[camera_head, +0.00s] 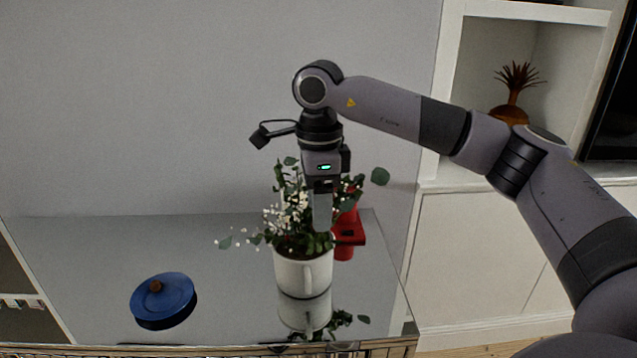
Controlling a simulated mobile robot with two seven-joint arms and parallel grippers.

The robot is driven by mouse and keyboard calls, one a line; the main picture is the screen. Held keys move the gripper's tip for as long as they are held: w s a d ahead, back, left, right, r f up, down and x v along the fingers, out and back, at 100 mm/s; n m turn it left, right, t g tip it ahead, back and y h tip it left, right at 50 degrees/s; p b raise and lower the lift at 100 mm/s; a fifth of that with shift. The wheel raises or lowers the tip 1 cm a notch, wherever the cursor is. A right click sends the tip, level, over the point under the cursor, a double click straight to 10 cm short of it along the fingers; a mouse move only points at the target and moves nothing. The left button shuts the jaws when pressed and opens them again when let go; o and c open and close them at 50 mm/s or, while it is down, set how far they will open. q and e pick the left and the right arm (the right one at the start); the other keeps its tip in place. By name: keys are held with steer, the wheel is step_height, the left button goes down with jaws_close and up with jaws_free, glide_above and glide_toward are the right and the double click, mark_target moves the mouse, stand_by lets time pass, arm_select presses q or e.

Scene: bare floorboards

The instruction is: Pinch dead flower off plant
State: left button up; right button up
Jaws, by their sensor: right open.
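The plant (290,212) has green leaves and small white blossoms. It stands upright in a white mug-like pot (300,271) with a handle, on a shiny grey table. My right gripper (322,222) points down among the stems at the plant's right side, just above the pot's rim. It is open, and I see no flower between its fingers. Leaves and the gripper itself hide part of the plant. I cannot make out which flower is dead. My left gripper is not in view.
A blue round lidded dish (163,299) with a brown knob sits on the table (110,250) at the left. A red object (347,236) stands close behind the pot at the right. A grey wall is behind. White shelving (480,240) with a brown ornament (514,95) stands at the right.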

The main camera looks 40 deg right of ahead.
steer(key=shift+f, duration=1.05)
jaws_close()
